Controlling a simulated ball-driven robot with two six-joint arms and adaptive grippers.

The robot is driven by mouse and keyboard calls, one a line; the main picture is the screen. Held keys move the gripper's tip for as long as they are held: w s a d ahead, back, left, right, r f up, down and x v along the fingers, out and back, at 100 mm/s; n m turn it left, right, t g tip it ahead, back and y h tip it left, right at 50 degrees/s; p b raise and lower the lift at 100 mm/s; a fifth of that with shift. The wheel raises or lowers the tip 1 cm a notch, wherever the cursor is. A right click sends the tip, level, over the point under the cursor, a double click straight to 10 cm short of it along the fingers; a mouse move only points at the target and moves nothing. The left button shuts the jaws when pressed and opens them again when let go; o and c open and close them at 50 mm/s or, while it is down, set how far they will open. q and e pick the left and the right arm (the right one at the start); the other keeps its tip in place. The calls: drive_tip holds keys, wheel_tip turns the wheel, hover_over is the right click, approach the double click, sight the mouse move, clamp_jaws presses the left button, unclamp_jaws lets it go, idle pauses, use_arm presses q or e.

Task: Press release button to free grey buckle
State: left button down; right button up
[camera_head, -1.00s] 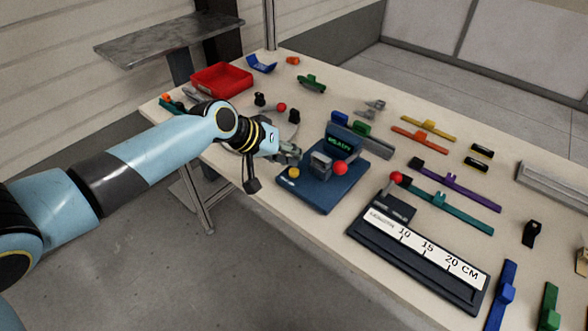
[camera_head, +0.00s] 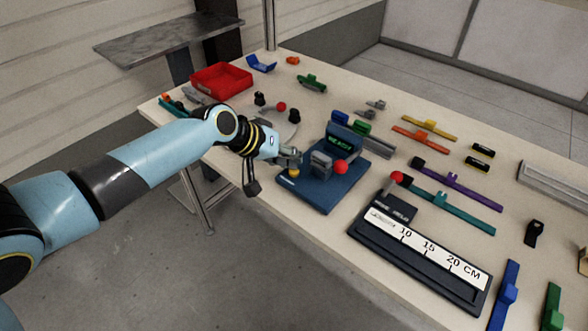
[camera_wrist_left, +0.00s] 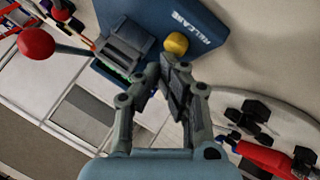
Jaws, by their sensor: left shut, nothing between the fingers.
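A yellow button (camera_head: 294,173) is at the near left of a blue fixture (camera_head: 322,199). My left gripper (camera_head: 292,159) is shut and empty, its fingertips at the button, apparently touching it. In the left wrist view the fingertips (camera_wrist_left: 172,66) meet the yellow button (camera_wrist_left: 176,43) beside white lettering on the blue base (camera_wrist_left: 205,12). Behind the fixture two small grey pieces (camera_head: 376,104) lie close together, probably the grey buckle; they are too small to tell details. My right gripper is not in view.
The fixture carries a grey block (camera_head: 320,164), a red ball knob (camera_head: 341,167) and a raised display (camera_head: 341,143). A black ruler board (camera_head: 412,259) lies to the right. A red tray (camera_head: 221,80) stands at the back left. Coloured sliders fill the right side.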

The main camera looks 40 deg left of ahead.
use_arm(q)
drive_tip(key=shift+f, duration=0.4)
drive_tip(key=shift+r, duration=0.1)
idle(0.4)
drive_tip(key=shift+r+p, duration=0.7)
drive_tip(key=shift+r, duration=0.15)
wheel_tip(320, 180, up, 5)
drive_tip(key=p, duration=0.5)
drive_tip(key=shift+r, duration=0.1)
idle(0.4)
